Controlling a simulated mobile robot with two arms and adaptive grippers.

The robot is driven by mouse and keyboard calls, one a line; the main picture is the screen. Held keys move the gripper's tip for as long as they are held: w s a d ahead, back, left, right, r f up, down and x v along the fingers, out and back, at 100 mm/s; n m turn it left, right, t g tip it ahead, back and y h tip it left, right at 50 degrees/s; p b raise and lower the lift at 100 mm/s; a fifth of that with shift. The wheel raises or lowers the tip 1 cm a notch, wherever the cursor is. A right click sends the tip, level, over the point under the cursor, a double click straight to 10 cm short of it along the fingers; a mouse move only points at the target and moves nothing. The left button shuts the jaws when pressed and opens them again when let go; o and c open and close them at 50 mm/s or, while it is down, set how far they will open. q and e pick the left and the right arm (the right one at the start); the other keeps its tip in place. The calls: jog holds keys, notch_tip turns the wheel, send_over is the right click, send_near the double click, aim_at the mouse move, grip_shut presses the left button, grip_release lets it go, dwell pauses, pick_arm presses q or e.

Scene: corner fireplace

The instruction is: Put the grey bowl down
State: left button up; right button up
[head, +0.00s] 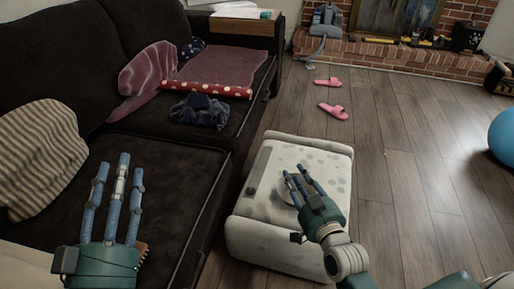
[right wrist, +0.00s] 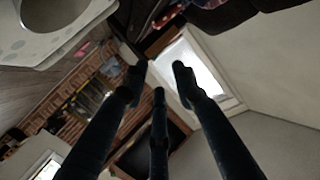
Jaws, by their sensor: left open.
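The grey bowl (head: 284,194) shows as a round grey shape on top of the white spotted ottoman (head: 262,207), partly hidden behind my right gripper. In the right wrist view, a round grey shape (right wrist: 50,14) lies on the white spotted surface at the top left, outside the fingers. My right gripper (head: 300,176) is over the ottoman in front of the bowl. Its fingers (right wrist: 158,80) are apart with nothing between them. My left gripper (head: 115,170) is open and empty over the dark sofa seat.
The dark sofa (head: 150,165) fills the left, with a striped pillow (head: 42,155) and a dark blue cloth (head: 200,111). Pink slippers (head: 330,109) lie on the wooden floor. A blue ball (head: 503,138) is at the right edge. The floor right of the ottoman is clear.

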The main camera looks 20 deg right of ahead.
jog(key=s+a+r+n+t+y, duration=0.2)
jog(key=s+a+r+n+y, duration=0.1)
jog(key=a+r, duration=0.4)
jog(key=s+a+r+n+t+y, duration=0.2)
jog(key=a+r, duration=0.6)
jog(key=r, duration=0.5)
jog(key=shift+s+r+n+y, duration=0.4)
jog(key=shift+s, duration=0.1)
